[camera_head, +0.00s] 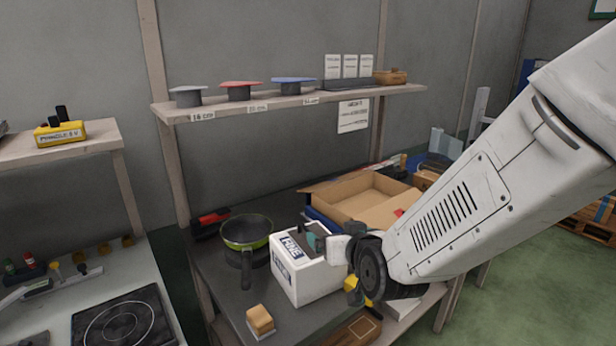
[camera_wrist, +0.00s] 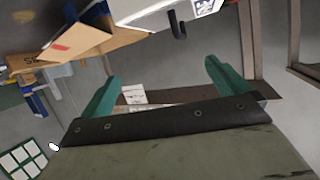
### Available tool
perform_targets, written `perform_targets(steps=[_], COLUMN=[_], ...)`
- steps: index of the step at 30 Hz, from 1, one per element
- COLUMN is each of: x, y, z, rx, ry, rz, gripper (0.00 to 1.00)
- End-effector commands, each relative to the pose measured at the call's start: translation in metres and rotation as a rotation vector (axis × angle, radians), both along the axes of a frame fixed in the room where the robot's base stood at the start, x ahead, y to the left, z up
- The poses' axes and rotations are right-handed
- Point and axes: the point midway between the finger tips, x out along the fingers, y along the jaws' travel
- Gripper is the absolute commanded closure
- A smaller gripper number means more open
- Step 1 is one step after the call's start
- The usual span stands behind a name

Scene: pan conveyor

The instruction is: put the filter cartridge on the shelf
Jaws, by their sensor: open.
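I cannot make out a filter cartridge for certain in either view. The shelf (camera_head: 300,101) is a long wooden board on the back wall in the head view. It bears grey, red and blue knob-like discs above size labels, a dark flat tray and a small wooden box. My gripper (camera_head: 318,243) is over the right side of a white printed box (camera_head: 301,279) on the dark workbench; its far side is hidden by my arm. In the wrist view my gripper's (camera_wrist: 163,75) two green fingers are spread apart with nothing between them.
A green-rimmed pan (camera_head: 247,234) stands left of the white box, with a wood-and-white block (camera_head: 260,320) in front. An open cardboard box (camera_head: 352,197) is behind. A second shelf (camera_head: 60,146) at left bears a yellow device (camera_head: 60,133). Bare bench lies around the block.

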Motion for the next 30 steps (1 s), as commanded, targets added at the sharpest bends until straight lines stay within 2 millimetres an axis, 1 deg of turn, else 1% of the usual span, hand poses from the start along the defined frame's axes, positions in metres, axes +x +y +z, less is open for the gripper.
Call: perform_targets(steps=[1,5,8,11,12,14,15,17,18,21,24,27,30], x=[-0.005,-0.031,-0.06,-0.097,-0.113,-0.14,-0.158,-0.186,-0.204,-0.242,-0.269,-0.283,-0.287], y=[-0.013,-0.043,-0.068,-0.095,-0.106,-0.122,-0.132,-0.146,-0.154,-0.17,-0.179,-0.183,-0.184], z=[0.01,0.019,0.027,0.035,0.039,0.044,0.047,0.053,0.056,0.063,0.068,0.071,0.071], rx=[0.001,-0.022,-0.046,-0.073,-0.085,-0.103,-0.114,-0.13,-0.139,-0.157,-0.166,-0.17,-0.171], ry=[0.056,0.24,0.38,0.521,0.576,0.663,0.719,0.8,0.85,0.956,1.029,1.069,1.081], rz=[-0.004,-0.003,-0.009,-0.028,-0.038,-0.055,-0.07,-0.093,-0.108,-0.144,-0.17,-0.184,-0.187], gripper=[0.0,0.0,0.0,0.0,0.0,0.0,0.0,0.0,0.0,0.0,0.0,0.0,0.0])
